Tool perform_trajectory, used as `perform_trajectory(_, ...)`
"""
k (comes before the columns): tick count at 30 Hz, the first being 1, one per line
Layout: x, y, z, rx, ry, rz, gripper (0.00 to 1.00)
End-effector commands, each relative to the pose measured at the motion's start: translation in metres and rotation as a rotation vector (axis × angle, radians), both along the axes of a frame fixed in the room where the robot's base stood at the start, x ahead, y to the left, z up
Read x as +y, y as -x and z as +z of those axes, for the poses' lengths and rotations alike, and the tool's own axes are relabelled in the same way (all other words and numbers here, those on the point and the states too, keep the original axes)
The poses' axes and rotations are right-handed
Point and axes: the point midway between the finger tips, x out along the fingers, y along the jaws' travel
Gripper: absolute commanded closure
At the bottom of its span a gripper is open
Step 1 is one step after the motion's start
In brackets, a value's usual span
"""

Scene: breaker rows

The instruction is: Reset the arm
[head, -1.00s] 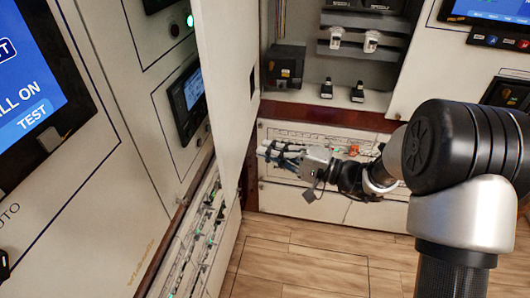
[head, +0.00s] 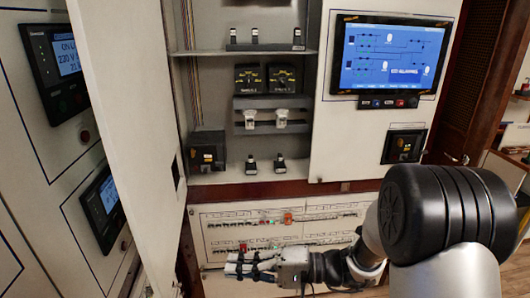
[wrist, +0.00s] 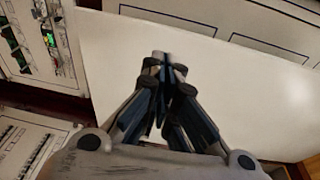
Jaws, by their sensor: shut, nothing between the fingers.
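My arm reaches in from the right in the head view, bent low with its end pointing left. My gripper (head: 236,267) is shut and empty, in front of the lower part of the breaker row panel (head: 330,217). In the wrist view my gripper (wrist: 165,62) shows its fingers closed together, with a plain white panel (wrist: 225,70) beyond them. I cannot tell from these frames whether the fingertips touch any surface.
An open white cabinet door (head: 130,100) stands to the left of my gripper. The open cabinet holds black switches (head: 265,77) and breakers on shelves. A blue screen (head: 390,58) is at upper right. More breaker rows (wrist: 30,40) show in the wrist view.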

Motion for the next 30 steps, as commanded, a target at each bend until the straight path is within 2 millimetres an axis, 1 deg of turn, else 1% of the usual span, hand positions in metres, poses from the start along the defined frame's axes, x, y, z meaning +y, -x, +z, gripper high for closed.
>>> perform_trajectory(1,0.002,0.014,0.010,-0.004,0.042,0.039,1.00)
perform_trajectory(2,0.002,0.024,0.014,0.001,0.075,0.066,1.00)
perform_trajectory(3,0.001,0.039,0.019,0.006,0.129,0.104,1.00)
perform_trajectory(5,-0.003,0.065,0.024,0.014,0.227,0.158,1.00)
perform_trajectory(6,-0.007,0.081,0.026,0.019,0.298,0.187,1.00)
perform_trajectory(8,-0.016,0.104,0.027,0.021,0.410,0.218,1.00)
perform_trajectory(9,-0.023,0.118,0.027,0.019,0.486,0.233,1.00)
perform_trajectory(11,-0.037,0.137,0.025,0.013,0.604,0.241,1.00)
perform_trajectory(12,-0.047,0.148,0.024,0.003,0.683,0.238,1.00)
perform_trajectory(14,-0.065,0.162,0.022,-0.013,0.801,0.222,1.00)
perform_trajectory(15,-0.077,0.170,0.020,-0.028,0.879,0.203,1.00)
perform_trajectory(17,-0.097,0.179,0.019,-0.055,0.992,0.164,1.00)
perform_trajectory(19,-0.122,0.187,0.020,-0.095,1.120,0.100,1.00)
perform_trajectory(21,-0.145,0.192,0.023,-0.138,1.232,0.025,1.00)
perform_trajectory(24,-0.175,0.194,0.029,-0.203,1.360,-0.087,1.00)
perform_trajectory(27,-0.196,0.195,0.037,-0.254,1.441,-0.182,1.00)
perform_trajectory(30,-0.208,0.194,0.042,-0.286,1.486,-0.240,1.00)
